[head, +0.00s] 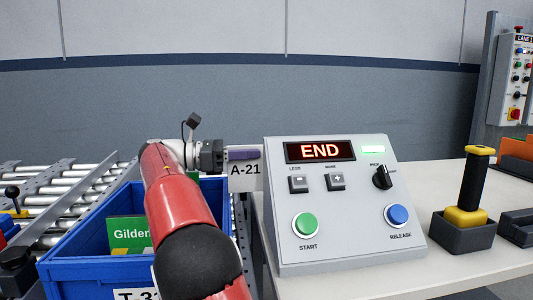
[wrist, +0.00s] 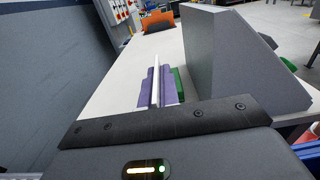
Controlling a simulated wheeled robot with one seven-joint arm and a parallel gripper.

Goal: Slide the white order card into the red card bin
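A white order card (head: 245,172) printed "A-21" hangs below the purple fingertips of my gripper (head: 243,154), left of the grey control console. In the wrist view the card (wrist: 155,85) shows edge-on as a thin white strip between the two purple fingers (wrist: 155,92). My gripper is shut on it. No clearly red card bin shows; an orange-red holder (head: 517,148) is cut off at the right edge, and an orange one (wrist: 158,22) shows at the far end of the table in the wrist view.
The grey console (head: 340,250) reads "END" and stands on the pale table (head: 410,284). A yellow-and-black handled tool (head: 475,185) stands in a dark holder to its right. At left, a blue crate (head: 75,265) holds a green "Gilder…" card (head: 128,235) beside a roller conveyor (head: 60,190).

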